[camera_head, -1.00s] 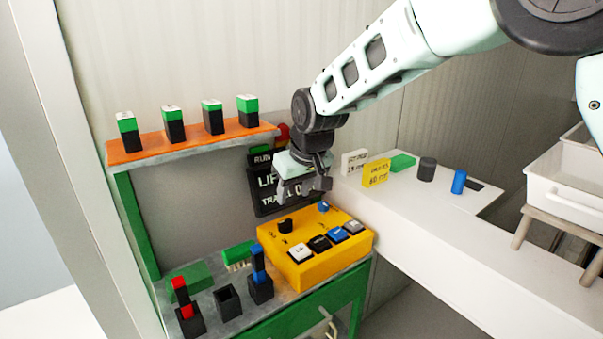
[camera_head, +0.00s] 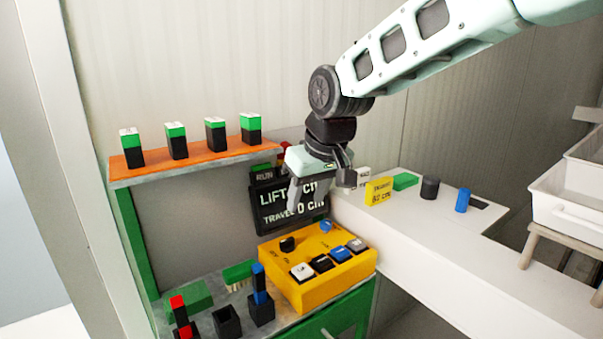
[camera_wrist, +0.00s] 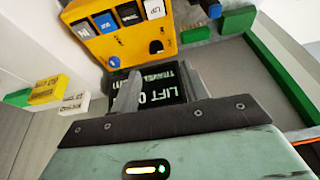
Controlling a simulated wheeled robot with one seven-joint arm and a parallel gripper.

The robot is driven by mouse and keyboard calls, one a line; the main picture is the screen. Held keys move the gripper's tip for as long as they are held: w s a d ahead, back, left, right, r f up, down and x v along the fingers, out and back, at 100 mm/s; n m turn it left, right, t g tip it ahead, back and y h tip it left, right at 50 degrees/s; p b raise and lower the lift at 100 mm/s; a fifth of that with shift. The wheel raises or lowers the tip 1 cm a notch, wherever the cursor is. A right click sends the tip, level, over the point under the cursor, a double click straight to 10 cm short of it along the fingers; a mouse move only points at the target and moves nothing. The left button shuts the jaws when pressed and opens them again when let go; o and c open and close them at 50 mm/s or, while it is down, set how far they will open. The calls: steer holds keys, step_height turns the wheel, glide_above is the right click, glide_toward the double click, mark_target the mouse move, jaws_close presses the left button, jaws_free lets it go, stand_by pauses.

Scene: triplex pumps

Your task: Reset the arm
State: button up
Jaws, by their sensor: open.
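My gripper (camera_head: 318,195) is open and empty. In the head view it hangs in the air in front of the black display (camera_head: 288,208), above the yellow control box (camera_head: 316,266), touching neither. It hides part of the display's text, which reads LIFT and TRAVEL 0 CM. In the wrist view the gripper's fingers (camera_wrist: 158,92) spread in front of the display (camera_wrist: 152,84), with the yellow box (camera_wrist: 118,30) beyond, its knob and several labelled buttons showing.
An orange shelf (camera_head: 200,155) holds several green-and-black blocks. Red (camera_head: 179,308) and blue (camera_head: 259,285) levers stand on the green bench. A white counter (camera_head: 420,235) at right carries a yellow sign (camera_head: 379,190), a dark cylinder (camera_head: 430,187) and a blue cylinder (camera_head: 462,200). White bins (camera_head: 570,195) stand far right.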

steer(key=s+d+f+g, duration=0.1)
steer(key=s+d, duration=0.3)
steer(key=s, duration=0.6)
steer(key=s+d+f+g+h, duration=0.1)
steer(key=s+d+f, duration=0.3)
steer(key=s, duration=0.6)
steer(key=s+d+f+n+g+h, duration=0.1)
steer(key=s+d+f, duration=0.2)
steer(key=s, duration=0.7)
steer(key=shift+s+d, duration=0.15)
steer(key=shift+d, duration=0.65)
steer(key=shift+f, duration=0.1)
